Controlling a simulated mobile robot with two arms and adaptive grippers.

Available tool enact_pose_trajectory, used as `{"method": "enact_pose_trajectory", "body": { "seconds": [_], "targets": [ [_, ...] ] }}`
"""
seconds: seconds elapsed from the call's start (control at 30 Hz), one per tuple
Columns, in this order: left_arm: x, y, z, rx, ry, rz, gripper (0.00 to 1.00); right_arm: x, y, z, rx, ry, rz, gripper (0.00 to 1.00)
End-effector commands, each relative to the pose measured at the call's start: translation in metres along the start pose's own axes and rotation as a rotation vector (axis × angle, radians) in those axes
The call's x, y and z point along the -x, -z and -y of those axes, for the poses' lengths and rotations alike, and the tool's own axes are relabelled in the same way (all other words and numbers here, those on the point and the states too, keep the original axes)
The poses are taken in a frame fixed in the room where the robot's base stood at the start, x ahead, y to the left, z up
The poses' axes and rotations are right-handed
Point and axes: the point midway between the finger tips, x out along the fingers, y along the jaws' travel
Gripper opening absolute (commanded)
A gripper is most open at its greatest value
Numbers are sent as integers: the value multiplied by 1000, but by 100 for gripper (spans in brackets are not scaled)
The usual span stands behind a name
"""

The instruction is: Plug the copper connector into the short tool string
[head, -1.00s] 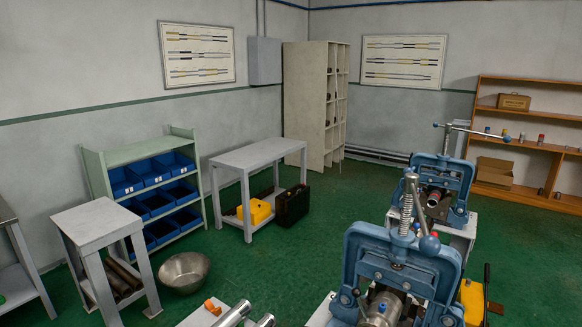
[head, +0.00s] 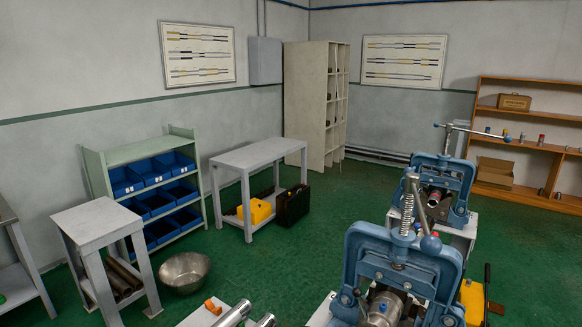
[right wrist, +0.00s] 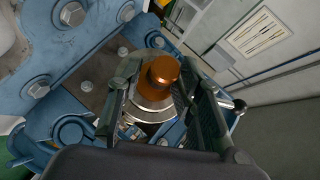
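The copper connector (right wrist: 160,76) shows in the right wrist view as an orange-brown stub above a wide silver collar (right wrist: 150,108). My right gripper (right wrist: 160,92) has one dark finger on each side of it. Whether the fingers press on the collar or stand slightly apart from it, I cannot tell. Blue vise parts lie close behind and to the left. In the head view, a silver cylinder with a blue mark (head: 382,310) sits in the front blue vise (head: 405,262). Which piece is the short tool string is unclear. The head view shows neither gripper.
A second blue vise (head: 445,185) behind holds a red-ringed pipe (head: 434,200). A metal bowl (head: 185,271) stands on the floor near a small grey table (head: 97,222). Silver tubes (head: 234,315) and an orange part (head: 212,306) lie at the bottom.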

Motion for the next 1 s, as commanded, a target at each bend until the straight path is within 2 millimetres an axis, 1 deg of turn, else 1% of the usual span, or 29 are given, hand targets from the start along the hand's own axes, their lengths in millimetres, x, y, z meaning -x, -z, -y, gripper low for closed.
{"method": "enact_pose_trajectory", "body": {
  "seconds": [0.03,0.17,0.47,0.57,0.67,0.77,1.0],
  "targets": [
    [0,0,0,0,0,0,31,0,5,0,1,0,-8,38],
    [0,0,0,0,0,0,31,0,5,0,1,0,-8,46],
    [0,-1,0,0,0,1,31,0,4,0,0,-1,-7,46],
    [0,-1,1,0,1,1,31,4,4,-1,-1,-1,-6,46],
    [0,-1,0,0,0,1,31,15,2,-1,-2,-1,-4,46],
    [0,0,0,0,0,0,31,31,2,-2,-1,-3,-3,46],
    [0,0,0,0,0,0,31,80,0,-2,-1,-3,-1,46]
  ]
}}
